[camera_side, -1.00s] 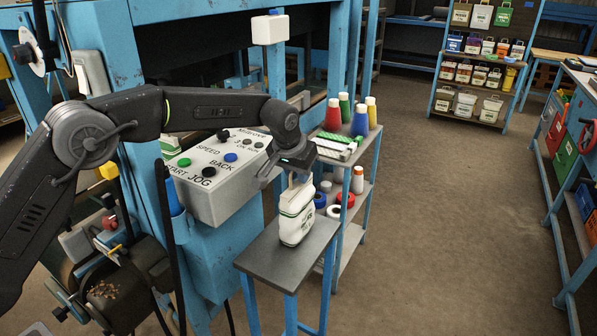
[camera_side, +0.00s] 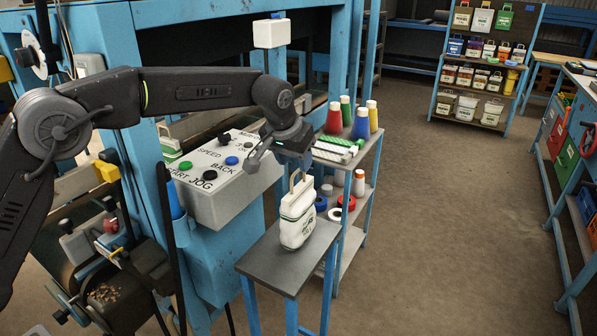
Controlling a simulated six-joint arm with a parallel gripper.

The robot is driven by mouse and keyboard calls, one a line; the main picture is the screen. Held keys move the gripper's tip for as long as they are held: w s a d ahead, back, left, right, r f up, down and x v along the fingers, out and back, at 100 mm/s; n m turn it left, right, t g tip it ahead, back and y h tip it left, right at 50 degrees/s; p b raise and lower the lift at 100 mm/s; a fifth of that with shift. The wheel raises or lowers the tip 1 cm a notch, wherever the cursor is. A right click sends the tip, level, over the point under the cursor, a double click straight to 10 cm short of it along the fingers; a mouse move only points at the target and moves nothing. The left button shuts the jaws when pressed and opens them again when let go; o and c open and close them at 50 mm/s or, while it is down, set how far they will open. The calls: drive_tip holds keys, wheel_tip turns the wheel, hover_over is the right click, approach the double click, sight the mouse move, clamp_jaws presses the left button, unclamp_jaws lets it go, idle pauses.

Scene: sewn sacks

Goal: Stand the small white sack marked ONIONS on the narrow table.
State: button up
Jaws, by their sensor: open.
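The small white sack (camera_side: 297,218) stands upright on the narrow table (camera_side: 262,265), near its far right end. The sack's base rests on the grey tabletop.
A control box (camera_side: 215,185) with buttons stands close to the left of my gripper. A blue-framed shelf (camera_side: 352,165) with thread cones is just behind the table. The table's front left part is clear.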

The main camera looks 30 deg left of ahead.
drive_tip(key=s+a+r, duration=0.4)
drive_tip(key=s+r, duration=0.5)
drive_tip(key=r, duration=0.1)
drive_tip(key=s+a+r, duration=0.2)
drive_tip(key=s+a, duration=0.2)
drive_tip(key=s, duration=0.7)
drive_tip(key=s+a+f, duration=0.1)
drive_tip(key=s+f, duration=0.1)
drive_tip(key=s, duration=0.4)
drive_tip(key=s+a+f, duration=0.1)
drive_tip(key=s+f, duration=0.2)
drive_tip(key=s, duration=0.3)
drive_tip(key=s+a+f+t, duration=0.1)
drive_tip(key=s+f, duration=0.2)
drive_tip(key=s, duration=0.3)
drive_tip(key=shift+s, duration=0.15)
drive_tip(key=shift+f, duration=0.1)
